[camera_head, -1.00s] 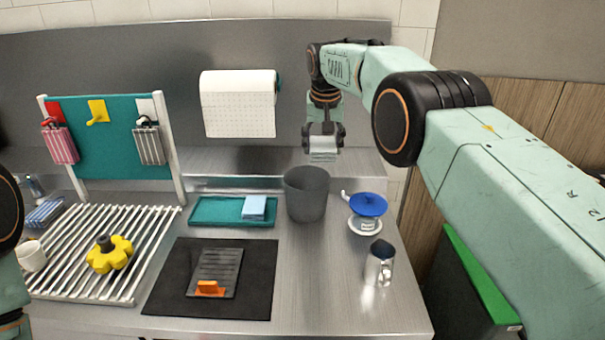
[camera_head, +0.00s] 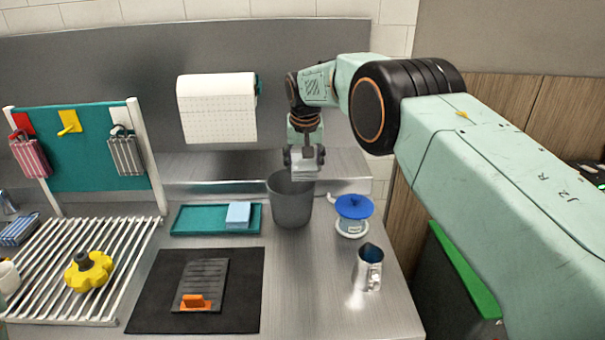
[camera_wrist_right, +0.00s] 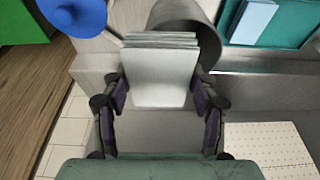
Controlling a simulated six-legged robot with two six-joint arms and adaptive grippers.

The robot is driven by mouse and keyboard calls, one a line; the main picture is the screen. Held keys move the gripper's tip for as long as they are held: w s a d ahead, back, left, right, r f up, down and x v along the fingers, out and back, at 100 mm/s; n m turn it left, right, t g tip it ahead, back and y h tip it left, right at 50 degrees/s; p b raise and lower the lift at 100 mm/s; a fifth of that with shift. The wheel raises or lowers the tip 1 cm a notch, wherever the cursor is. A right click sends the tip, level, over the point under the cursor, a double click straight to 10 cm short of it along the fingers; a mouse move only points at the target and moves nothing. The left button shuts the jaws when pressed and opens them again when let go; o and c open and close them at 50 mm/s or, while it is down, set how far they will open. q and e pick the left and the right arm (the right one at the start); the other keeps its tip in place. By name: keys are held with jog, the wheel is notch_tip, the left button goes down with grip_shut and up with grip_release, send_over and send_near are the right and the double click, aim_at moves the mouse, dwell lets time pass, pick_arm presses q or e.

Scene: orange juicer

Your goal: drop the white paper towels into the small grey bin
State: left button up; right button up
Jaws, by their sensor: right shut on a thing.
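My right gripper (camera_head: 305,160) is shut on a flat stack of white paper towels (camera_head: 304,173). In the right wrist view the towels (camera_wrist_right: 160,75) sit between the two finger pads of the gripper (camera_wrist_right: 161,95). The small grey bin (camera_head: 291,205) stands upright on the counter, and the towels hang just above its back rim in the head view. In the right wrist view the bin (camera_wrist_right: 178,12) shows behind the towels' far edge, partly hidden by them. My left gripper is not in view.
A teal tray (camera_head: 190,220) with a light blue cloth (camera_head: 238,214) is left of the bin. A blue-lidded jar (camera_head: 353,207) and a metal pitcher (camera_head: 369,268) stand to its right. A white paper roll (camera_head: 217,108) hangs on the back wall.

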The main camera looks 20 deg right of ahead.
aim_at(303, 167)
jog(key=x, duration=0.4)
jog(key=shift+a, duration=0.3)
jog(key=shift+d+f, duration=0.1)
jog(key=shift+f, duration=0.25)
jog(key=shift+d, duration=0.1)
jog(key=shift+s+r, duration=0.25)
jog(key=shift+s, duration=0.05)
jog(key=shift+w+f, duration=0.1)
jog(key=shift+f, duration=0.35)
jog(key=o, duration=0.7)
jog(key=shift+w+f, duration=0.15)
jog(key=shift+c, duration=0.2)
jog(key=o, duration=0.3)
jog(key=shift+o, duration=0.7)
jog(key=shift+r, duration=0.35)
jog(key=shift+r+p, duration=0.35)
jog(key=shift+p, duration=0.05)
jog(key=b+v, duration=0.1)
jog(key=v, duration=0.9)
jog(key=shift+r, duration=0.25)
jog(key=shift+s+a+r, duration=0.25)
jog(key=shift+s+r, duration=0.25)
jog(key=shift+r, duration=0.15)
